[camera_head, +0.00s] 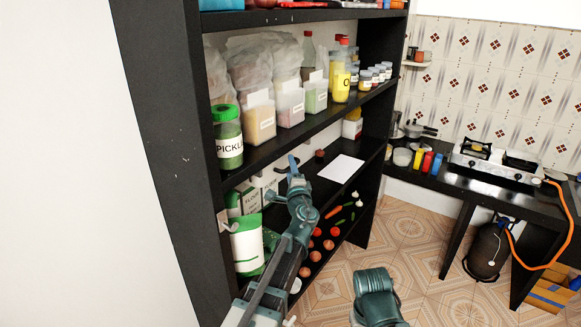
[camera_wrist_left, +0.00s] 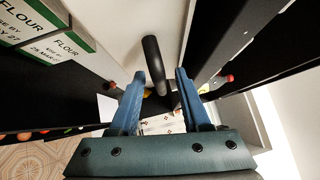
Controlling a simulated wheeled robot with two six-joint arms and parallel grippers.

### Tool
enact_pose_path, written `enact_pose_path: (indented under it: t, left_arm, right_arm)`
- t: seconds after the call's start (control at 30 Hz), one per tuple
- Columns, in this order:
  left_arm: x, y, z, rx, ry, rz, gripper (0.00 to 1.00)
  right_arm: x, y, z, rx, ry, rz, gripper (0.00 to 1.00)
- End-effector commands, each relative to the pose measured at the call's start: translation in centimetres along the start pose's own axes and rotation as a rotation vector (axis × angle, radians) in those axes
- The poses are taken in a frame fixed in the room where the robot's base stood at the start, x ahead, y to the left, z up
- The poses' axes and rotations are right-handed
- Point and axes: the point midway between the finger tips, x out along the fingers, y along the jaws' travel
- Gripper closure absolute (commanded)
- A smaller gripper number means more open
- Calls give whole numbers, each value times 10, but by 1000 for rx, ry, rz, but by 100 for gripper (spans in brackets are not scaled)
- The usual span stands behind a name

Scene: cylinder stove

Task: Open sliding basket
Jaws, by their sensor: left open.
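A dark curved handle (camera_wrist_left: 153,58) stands out from a pale panel (camera_wrist_left: 118,35) in the left wrist view. Which part is the sliding basket is not clear in these frames. My left gripper (camera_wrist_left: 160,74) is open, with one blue finger on each side of the handle's near end. Whether either finger touches the handle cannot be told. In the head view my left gripper (camera_head: 295,166) reaches into the middle level of the black shelf unit (camera_head: 155,130), beside the flour boxes. My right gripper is not in view.
Flour boxes (camera_wrist_left: 62,42) stand close on the left in the wrist view. Above my arm, a shelf holds a pickle jar (camera_head: 228,138) and other containers. Vegetables (camera_head: 333,211) lie on a lower level. A stove (camera_head: 500,162) stands at the right. The tiled floor has free room.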

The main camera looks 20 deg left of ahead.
Motion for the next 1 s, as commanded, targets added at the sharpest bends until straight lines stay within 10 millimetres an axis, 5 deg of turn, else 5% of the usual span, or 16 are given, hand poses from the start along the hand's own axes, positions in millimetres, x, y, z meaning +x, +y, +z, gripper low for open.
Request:
enact_pose_path:
  t: [0.33, 0.6, 1.0]
  left_arm:
    - [3, 0, 0, 0, 0, 0, 53]
    - [3, 0, 0, 0, 1, 0, 100]
    - [3, 0, 0, 0, 1, 0, 100]
  right_arm:
    - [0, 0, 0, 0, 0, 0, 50]
    - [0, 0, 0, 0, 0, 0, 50]
    - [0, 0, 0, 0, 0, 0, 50]
